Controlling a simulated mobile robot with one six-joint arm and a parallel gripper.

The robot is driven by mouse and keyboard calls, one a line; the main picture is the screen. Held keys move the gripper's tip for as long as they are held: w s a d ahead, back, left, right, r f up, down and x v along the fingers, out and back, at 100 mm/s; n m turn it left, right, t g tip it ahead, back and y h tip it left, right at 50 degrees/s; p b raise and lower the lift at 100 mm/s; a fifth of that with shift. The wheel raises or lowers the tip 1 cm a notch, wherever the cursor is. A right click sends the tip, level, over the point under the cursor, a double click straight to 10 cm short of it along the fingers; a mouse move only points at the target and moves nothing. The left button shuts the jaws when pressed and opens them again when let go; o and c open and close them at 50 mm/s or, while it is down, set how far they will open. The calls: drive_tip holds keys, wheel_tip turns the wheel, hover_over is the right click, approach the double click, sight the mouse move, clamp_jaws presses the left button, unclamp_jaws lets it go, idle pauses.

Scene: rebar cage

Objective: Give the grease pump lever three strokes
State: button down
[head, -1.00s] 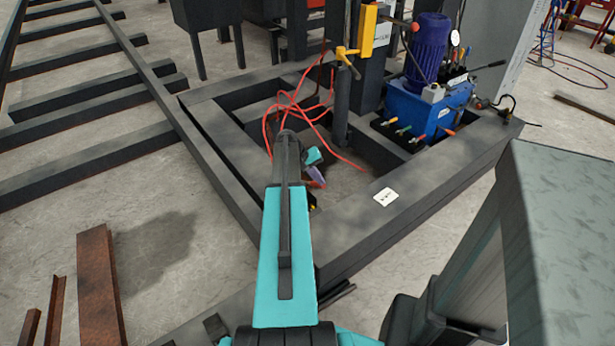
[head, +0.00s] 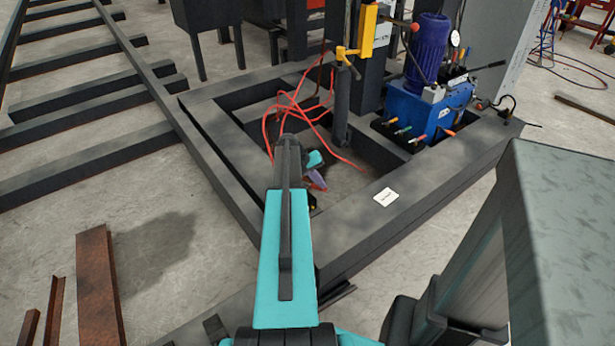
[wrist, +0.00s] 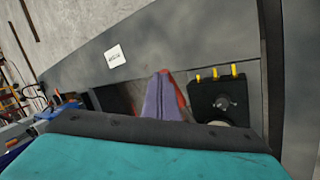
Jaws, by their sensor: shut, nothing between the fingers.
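My gripper (head: 318,182) is beyond the end of my forearm in the head view, low inside the dark steel frame. Its purple and red fingers also show in the wrist view (wrist: 163,90), close together and empty. Right of them in the wrist view is a black block (wrist: 208,98) with several yellow fittings and a grey round part, set against the frame. It looks like the grease pump, but I cannot be sure. The fingers appear apart from it. I cannot make out the pump lever; my gripper body covers the lower wrist view.
The dark frame beam (head: 400,205) with a white label (head: 386,197) runs along the near side. Red hoses (head: 295,112) loop behind my gripper. A blue hydraulic unit (head: 410,105) and a post with a yellow box (head: 367,35) stand further back. Rusty steel pieces (head: 98,280) lie at left.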

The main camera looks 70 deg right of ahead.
drive_tip(key=shift+f, duration=0.1)
drive_tip(key=shift+s+a+f, duration=0.2)
drive_tip(key=shift+s+f, duration=0.1)
drive_tip(key=shift+f, duration=0.2)
drive_tip(key=shift+f+b, duration=0.2)
drive_tip(key=shift+b, duration=0.15)
drive_tip(key=shift+s+a+f, duration=0.15)
drive_tip(key=shift+s+f, duration=0.1)
drive_tip(key=shift+f, duration=0.3)
drive_tip(key=shift+s+a+f+b, duration=0.15)
drive_tip(key=shift+s+f+b, duration=0.05)
drive_tip(key=shift+f+b, duration=0.35)
drive_tip(key=shift+f, duration=0.1)
drive_tip(key=shift+s+a+f, duration=0.15)
drive_tip(key=shift+s+f, duration=0.05)
drive_tip(key=shift+f, duration=0.35)
idle(0.5)
